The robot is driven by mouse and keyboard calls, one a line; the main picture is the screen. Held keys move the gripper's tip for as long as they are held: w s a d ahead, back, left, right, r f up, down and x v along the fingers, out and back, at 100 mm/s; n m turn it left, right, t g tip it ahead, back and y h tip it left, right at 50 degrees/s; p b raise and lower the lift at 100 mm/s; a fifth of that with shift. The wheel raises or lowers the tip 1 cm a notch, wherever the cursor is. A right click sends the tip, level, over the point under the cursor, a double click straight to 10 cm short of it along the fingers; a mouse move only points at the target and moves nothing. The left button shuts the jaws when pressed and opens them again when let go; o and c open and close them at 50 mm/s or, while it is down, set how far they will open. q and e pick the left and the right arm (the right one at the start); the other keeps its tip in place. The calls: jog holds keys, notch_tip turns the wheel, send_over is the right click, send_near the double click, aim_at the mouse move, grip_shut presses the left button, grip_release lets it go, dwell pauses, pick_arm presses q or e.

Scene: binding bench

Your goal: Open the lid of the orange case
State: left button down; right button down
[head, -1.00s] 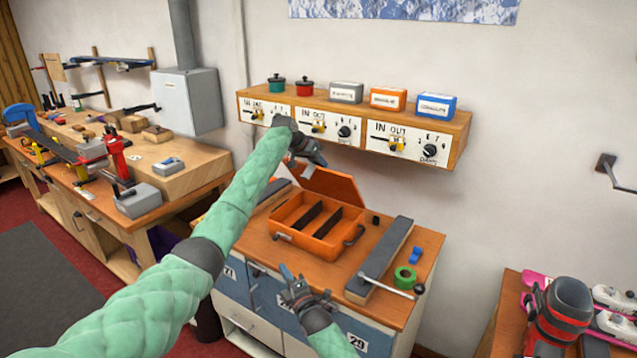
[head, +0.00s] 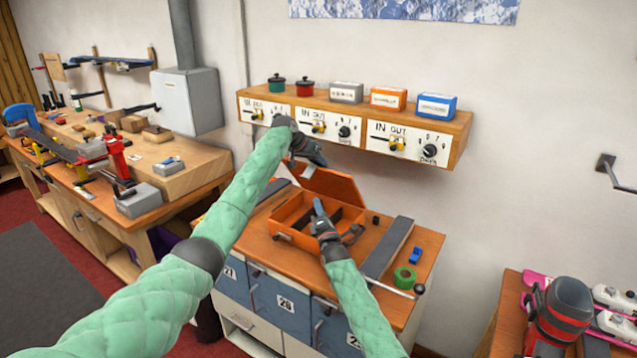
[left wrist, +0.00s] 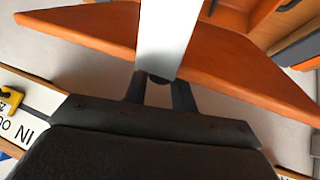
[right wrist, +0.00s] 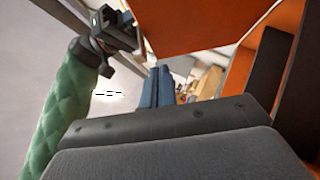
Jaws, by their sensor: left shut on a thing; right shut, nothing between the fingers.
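The orange case (head: 283,219) sits on the wooden bench top, with dark dividers inside. Its lid (head: 338,187) stands raised and tilted at the back. My left gripper (head: 306,166) is at the lid's upper left edge, shut on a pale flat strip (left wrist: 165,35) that crosses the lid in the left wrist view (left wrist: 90,25); I cannot tell what the strip belongs to. My right gripper (head: 318,208) is shut and empty over the case's opening, in front of the lid. Its fingers (right wrist: 155,85) point past the lid in the right wrist view. It hides part of the case's interior and front.
A long grey block (head: 390,248), a green tape roll (head: 404,277) and a blue item (head: 416,255) lie right of the case. A wall shelf (head: 350,115) with sliders and boxes hangs behind, above the lid. Drawers (head: 280,300) are below.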

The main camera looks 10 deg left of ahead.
aim_at(319, 173)
pick_arm(q)
jog(key=shift+r, duration=0.1)
pick_arm(e)
jog(key=shift+w+a+r, duration=0.3)
jog(key=shift+w+r, duration=0.5)
jog(key=shift+w, duration=0.55)
jog(key=shift+w+a+r, duration=0.3)
jog(key=shift+w+r, duration=0.55)
jog(key=shift+w, duration=0.5)
jog(key=shift+w+a+r, duration=0.3)
jog(key=shift+w+r, duration=0.5)
jog(key=shift+w, duration=0.55)
jog(key=shift+w+d+r+m+h, duration=0.15)
jog(key=shift+w+r+m+h, duration=0.15)
jog(key=shift+w+r, duration=0.05)
pick_arm(q)
jog(key=shift+f, duration=0.2)
pick_arm(e)
jog(key=shift+w+d+r, duration=0.15)
jog(key=shift+r, duration=0.1)
